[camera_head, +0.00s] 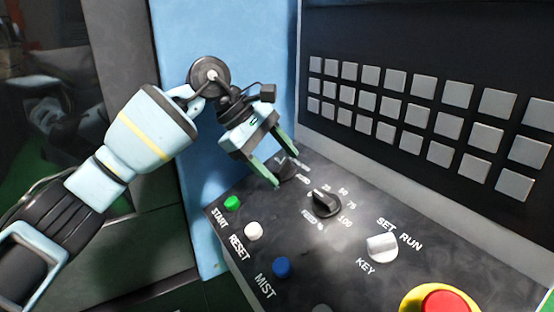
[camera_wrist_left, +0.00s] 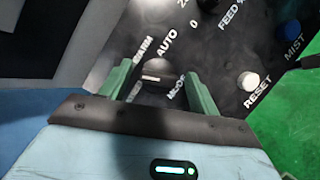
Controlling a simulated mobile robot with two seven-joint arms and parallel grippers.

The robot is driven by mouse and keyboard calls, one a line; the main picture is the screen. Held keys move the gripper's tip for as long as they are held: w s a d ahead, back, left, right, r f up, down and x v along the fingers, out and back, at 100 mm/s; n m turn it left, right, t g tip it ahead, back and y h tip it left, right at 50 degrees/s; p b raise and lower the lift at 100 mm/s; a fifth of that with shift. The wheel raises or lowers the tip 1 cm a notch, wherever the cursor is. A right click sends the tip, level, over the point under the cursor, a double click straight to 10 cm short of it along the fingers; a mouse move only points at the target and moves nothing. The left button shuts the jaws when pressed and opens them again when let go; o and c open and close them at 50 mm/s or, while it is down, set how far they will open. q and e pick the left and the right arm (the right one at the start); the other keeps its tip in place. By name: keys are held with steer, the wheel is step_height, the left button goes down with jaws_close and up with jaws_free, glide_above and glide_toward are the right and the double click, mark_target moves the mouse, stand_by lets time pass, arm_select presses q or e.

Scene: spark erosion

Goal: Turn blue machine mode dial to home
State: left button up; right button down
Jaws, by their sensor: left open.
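The mode dial (camera_head: 286,172) is a dark knob at the far left corner of the black control panel, partly hidden by my left gripper (camera_head: 287,167). In the left wrist view the dial (camera_wrist_left: 155,73) shows between the two green fingers, with the label AUTO beside it and other labels partly covered. My left gripper (camera_wrist_left: 157,72) is open, with one finger on each side of the dial. Whether either finger touches it, I cannot tell. Where the dial points is not clear. My right gripper is not in view.
A black feed dial (camera_head: 325,203) stands close to the right. Green start (camera_head: 232,202), white reset (camera_head: 254,231) and blue mist (camera_head: 281,267) buttons line the left edge. A silver key switch (camera_head: 382,247) and red button (camera_head: 447,302) sit nearer; grey keys (camera_head: 420,115) fill the upright panel.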

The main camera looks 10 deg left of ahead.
arm_select(q)
steer(key=v, duration=0.7)
steer(key=shift+a+r+b, duration=0.3)
steer(key=shift+s, duration=0.1)
